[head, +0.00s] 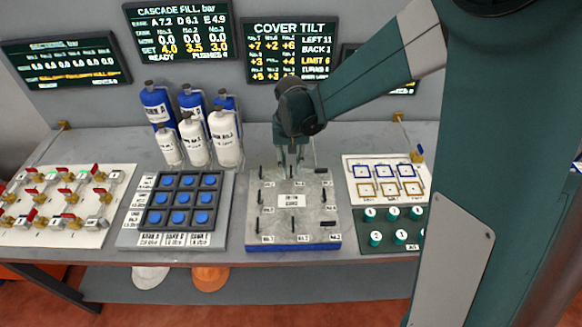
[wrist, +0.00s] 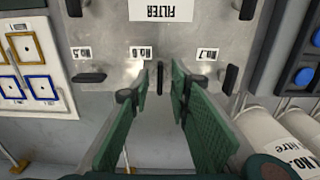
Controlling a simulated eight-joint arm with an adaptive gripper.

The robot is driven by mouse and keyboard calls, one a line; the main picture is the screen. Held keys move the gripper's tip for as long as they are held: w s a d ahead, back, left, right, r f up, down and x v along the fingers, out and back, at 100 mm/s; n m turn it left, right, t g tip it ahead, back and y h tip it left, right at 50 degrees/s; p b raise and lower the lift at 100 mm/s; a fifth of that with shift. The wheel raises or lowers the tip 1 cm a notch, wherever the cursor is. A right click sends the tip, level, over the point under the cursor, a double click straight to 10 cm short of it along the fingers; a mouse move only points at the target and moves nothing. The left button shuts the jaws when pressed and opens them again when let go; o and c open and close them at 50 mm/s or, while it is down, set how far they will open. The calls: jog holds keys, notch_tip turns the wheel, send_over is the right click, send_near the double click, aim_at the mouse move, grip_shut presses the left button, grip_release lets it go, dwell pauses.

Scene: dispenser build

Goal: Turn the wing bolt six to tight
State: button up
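The cover (head: 247,218) is a grey metal block with a blue base and several dark wing bolts along its edges. In the wrist view its labels are upside down. Wing bolt six (wrist: 160,78) stands beside its No.6 label (wrist: 140,53), its wing seen nearly edge-on and pointing along the picture's height. My gripper (wrist: 153,93) is open, its green fingers on either side of that bolt with a gap to each.
In the wrist view, bolt five (wrist: 90,77) is at left and bolt seven (wrist: 228,80) at right, close outside the fingers. White bottles (head: 226,140) stand behind the blue-button panel (head: 130,230). A COVER TILT screen (head: 290,50) hangs behind.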

aim_at(291, 170)
jog(key=shift+r, duration=0.1)
notch_tip(291, 170, up, 12)
dwell(0.8)
jog(key=shift+s+d, duration=0.1)
dwell(0.4)
jog(key=s+d+r+t, duration=0.3)
jog(key=s+d+r, duration=0.4)
jog(key=s+d, duration=0.4)
jog(key=s+d+t, duration=0.2)
jog(key=s+d, duration=0.2)
jog(key=s, duration=0.2)
jog(key=s+d+f+t, duration=0.1)
jog(key=s+d+t, duration=0.1)
jog(key=s+d, duration=0.2)
jog(key=shift+s+d+b, duration=0.4)
jog(key=shift+s+b, duration=0.05)
jog(key=shift+s, duration=1.3)
